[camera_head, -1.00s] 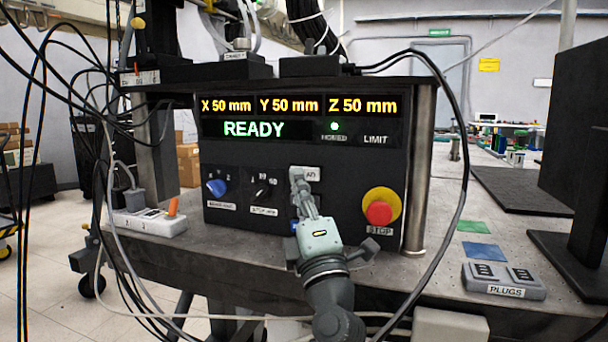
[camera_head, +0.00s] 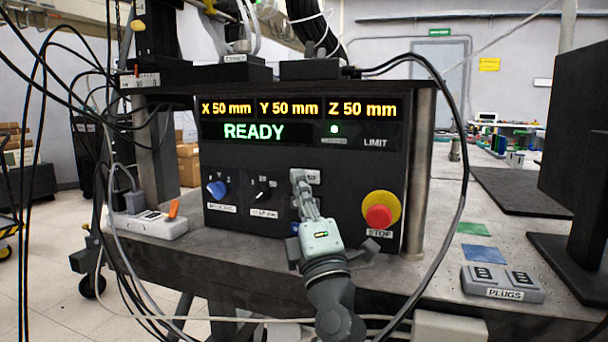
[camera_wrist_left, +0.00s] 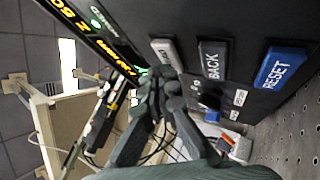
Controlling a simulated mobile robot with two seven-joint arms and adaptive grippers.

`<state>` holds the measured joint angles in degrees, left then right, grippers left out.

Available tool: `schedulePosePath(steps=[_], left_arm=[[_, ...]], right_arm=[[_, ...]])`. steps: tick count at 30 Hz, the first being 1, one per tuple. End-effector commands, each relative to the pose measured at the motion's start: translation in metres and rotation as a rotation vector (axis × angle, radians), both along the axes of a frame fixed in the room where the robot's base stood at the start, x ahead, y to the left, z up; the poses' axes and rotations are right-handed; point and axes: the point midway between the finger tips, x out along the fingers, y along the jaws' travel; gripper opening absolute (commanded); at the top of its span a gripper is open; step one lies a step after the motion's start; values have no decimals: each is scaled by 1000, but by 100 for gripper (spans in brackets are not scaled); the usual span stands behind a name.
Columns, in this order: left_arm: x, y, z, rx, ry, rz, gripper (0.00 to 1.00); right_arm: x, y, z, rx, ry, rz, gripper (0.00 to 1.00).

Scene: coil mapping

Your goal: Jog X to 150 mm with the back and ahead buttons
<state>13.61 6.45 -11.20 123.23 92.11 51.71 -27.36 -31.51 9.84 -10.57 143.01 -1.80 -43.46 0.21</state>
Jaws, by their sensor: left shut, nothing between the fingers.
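The black control panel (camera_head: 340,155) reads X 50 mm, Y 50 mm, Z 50 mm and a green READY. My left gripper (camera_head: 298,174) is shut and empty, its tips at the pale top button (camera_head: 313,177), which it partly covers. In the left wrist view the shut fingertips (camera_wrist_left: 160,76) are at the pale button (camera_wrist_left: 167,52), whose lettering I cannot read; contact is unclear. Beside it are the black BACK button (camera_wrist_left: 213,60) and the blue RESET button (camera_wrist_left: 278,68). My right gripper is not in view.
A red stop button (camera_head: 379,214) on a yellow base is right of my left gripper. A blue knob (camera_head: 216,188) and a black knob (camera_head: 262,191) are to the left. A cable (camera_head: 462,190) hangs past the panel's right side. A PLUGS box (camera_head: 503,284) is on the bench.

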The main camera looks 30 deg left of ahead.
Motion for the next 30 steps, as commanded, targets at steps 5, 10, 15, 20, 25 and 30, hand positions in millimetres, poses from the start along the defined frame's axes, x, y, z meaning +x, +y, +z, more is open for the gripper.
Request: schedulePosePath(steps=[5, 10, 15, 20, 25, 30], left_arm=[[0, 0, 0, -1, -1, -1, 0], [0, 0, 0, -1, -1, -1, 0], [2, 0, 0, -1, -1, -1, 0], [4, 1, 0, -1, -1, -1, 0], [6, 1, 0, -1, -1, -1, 0], [8, 2, 0, -1, -1, -1, 0]], right_arm=[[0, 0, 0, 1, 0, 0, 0], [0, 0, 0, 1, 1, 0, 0], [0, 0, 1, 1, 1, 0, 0], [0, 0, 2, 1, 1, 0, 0], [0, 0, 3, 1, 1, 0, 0], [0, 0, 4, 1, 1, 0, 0]])
